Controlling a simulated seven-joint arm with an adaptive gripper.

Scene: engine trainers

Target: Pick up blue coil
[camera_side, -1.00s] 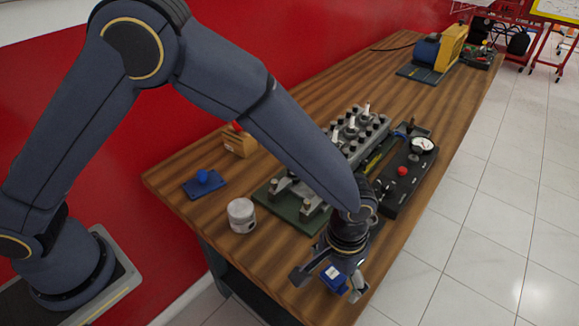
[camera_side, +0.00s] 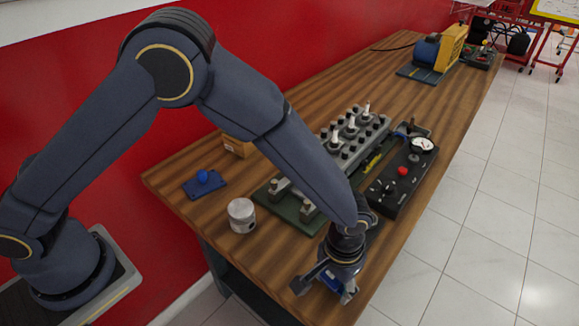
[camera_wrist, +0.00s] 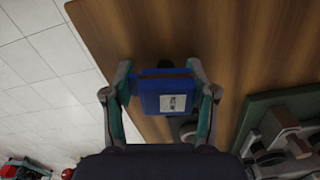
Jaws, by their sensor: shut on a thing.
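The blue coil (camera_wrist: 168,94) is a blue block with a white label, seen in the middle of the wrist view. My gripper (camera_wrist: 163,88) is shut on it, with one finger against each side. In the side view my gripper (camera_side: 330,283) is over the near right end of the table, and a part of the blue coil (camera_side: 331,280) shows between the fingers. The rest of it is hidden by the gripper. I cannot tell how far it is above the table top.
A green-based engine trainer (camera_side: 291,211) and a black panel with a gauge and red knob (camera_side: 402,184) are behind my gripper. A metal piston (camera_side: 241,215) and a blue plate with a ball knob (camera_side: 204,183) stand to the left. The table's front edge is close.

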